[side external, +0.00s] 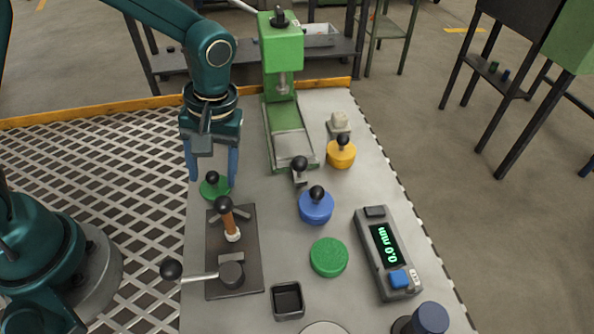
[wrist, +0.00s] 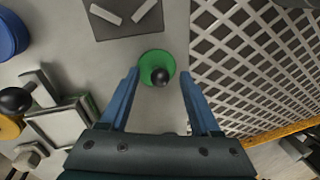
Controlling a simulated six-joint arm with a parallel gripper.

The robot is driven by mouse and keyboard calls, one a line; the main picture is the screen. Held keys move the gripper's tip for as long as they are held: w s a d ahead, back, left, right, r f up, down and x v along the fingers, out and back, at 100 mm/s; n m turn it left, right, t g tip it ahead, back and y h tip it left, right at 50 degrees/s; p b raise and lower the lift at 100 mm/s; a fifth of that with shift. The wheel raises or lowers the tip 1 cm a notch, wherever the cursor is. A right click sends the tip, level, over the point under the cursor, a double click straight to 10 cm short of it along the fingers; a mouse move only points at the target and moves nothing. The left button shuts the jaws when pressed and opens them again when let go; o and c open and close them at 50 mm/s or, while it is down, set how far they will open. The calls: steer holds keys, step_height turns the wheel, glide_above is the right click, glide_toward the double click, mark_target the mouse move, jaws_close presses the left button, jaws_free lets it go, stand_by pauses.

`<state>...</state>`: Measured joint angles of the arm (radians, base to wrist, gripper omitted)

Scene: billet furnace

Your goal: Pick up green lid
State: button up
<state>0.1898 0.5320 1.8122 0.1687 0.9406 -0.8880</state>
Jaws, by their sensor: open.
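The green lid (side external: 216,187) is a flat round disc with a black ball knob, lying on the grey table near its left edge. In the wrist view the green lid (wrist: 149,65) lies ahead of and between my fingertips, with its black knob toward me. My gripper (side external: 212,178) has two blue fingers pointing down, one on each side of the lid. It also shows in the wrist view (wrist: 158,72), open and empty. I cannot tell the exact height of the fingertips over the table.
A clamp fixture with a dark plate (side external: 215,285) stands just in front of the lid. A green press (side external: 282,60) stands behind to the right. A blue lid (side external: 316,208), a yellow lid (side external: 341,156), a plain green disc (side external: 329,257) and a digital gauge (side external: 388,255) lie further right. Metal grating (side external: 90,160) borders the left.

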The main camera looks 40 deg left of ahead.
jaws_close()
steer(key=shift+r, duration=0.1)
